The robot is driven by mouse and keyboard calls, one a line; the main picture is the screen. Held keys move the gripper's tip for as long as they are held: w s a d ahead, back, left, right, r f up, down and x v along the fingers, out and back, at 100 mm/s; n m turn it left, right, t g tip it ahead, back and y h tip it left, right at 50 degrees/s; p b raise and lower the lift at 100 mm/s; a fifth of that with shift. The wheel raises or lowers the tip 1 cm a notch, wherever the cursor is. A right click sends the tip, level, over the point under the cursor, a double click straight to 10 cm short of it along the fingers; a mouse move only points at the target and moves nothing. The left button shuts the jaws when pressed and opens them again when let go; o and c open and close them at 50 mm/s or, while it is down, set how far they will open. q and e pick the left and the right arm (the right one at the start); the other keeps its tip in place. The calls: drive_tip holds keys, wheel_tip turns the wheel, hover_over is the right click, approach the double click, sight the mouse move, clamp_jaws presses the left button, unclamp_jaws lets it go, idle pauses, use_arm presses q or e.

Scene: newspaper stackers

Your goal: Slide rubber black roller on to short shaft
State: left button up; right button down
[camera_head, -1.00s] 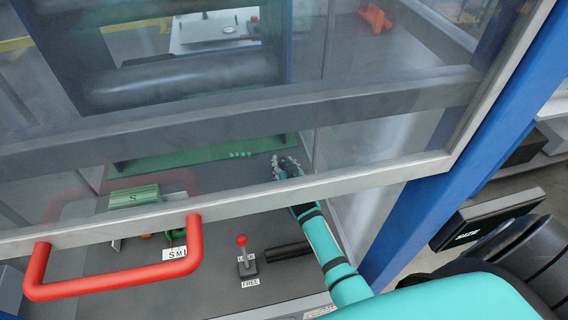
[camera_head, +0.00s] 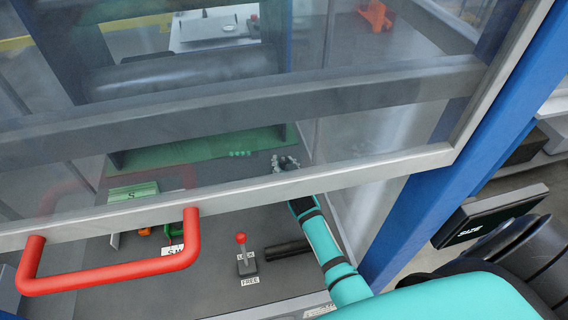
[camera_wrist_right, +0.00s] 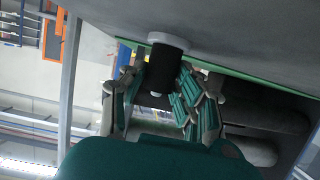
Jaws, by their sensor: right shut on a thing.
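In the right wrist view the black roller (camera_wrist_right: 158,64) sits between the fingers of my right gripper (camera_wrist_right: 161,82), which is shut on it. A pale grey round collar (camera_wrist_right: 168,41) is at the roller's far end, against a dark grey surface. A small pale tip shows at the roller's near end. I cannot tell whether the short shaft is inside the roller. In the head view my right gripper (camera_head: 285,162) is behind the clear panel, beside the right side wall; the roller cannot be made out there. My left gripper is not in view.
The clear panel's grey frame (camera_head: 250,192) with a red handle (camera_head: 112,280) crosses in front. A red-knobbed lever (camera_head: 241,240) and a black cylinder (camera_head: 288,249) are on the dark floor below. A blue post (camera_head: 425,205) stands right of my arm.

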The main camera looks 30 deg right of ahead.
drive_tip(key=c, duration=0.9)
unclamp_jaws()
drive_tip(key=shift+f, duration=0.15)
drive_tip(key=v, duration=1.2)
drive_tip(key=shift+s, duration=0.1)
